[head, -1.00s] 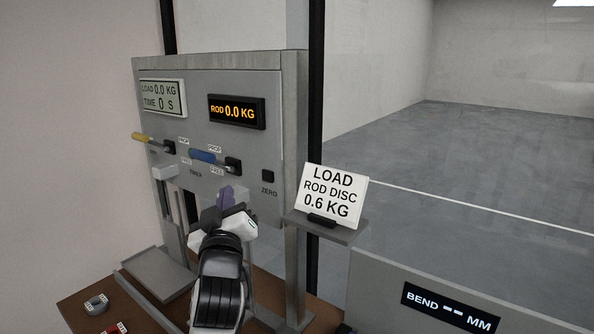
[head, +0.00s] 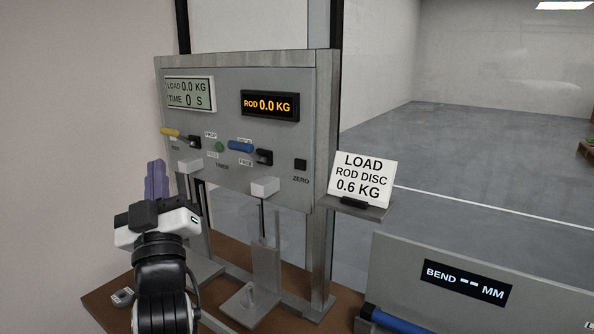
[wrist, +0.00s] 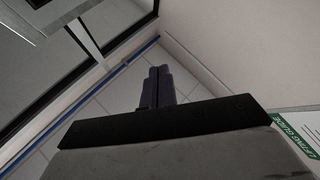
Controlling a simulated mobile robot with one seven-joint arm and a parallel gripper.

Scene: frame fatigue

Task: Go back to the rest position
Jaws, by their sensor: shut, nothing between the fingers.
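My gripper (head: 155,166) is at the left of the head view, raised in front of the left edge of the grey panel (head: 225,150). Its two purple-grey fingers point up and are together, with nothing between them. In the wrist view the fingers (wrist: 157,75) are also together and empty, with floor tiles and a wall behind them. My gripper appears apart from the panel and its levers. My forearm hides part of the bench below.
The panel carries a yellow-handled lever (head: 172,133), a blue-handled lever (head: 240,146) and a ZERO button (head: 300,165). A sign (head: 362,177) reads LOAD ROD DISC 0.6 KG. A BEND display (head: 466,283) is at lower right. A grey disc (head: 122,296) lies on the brown bench.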

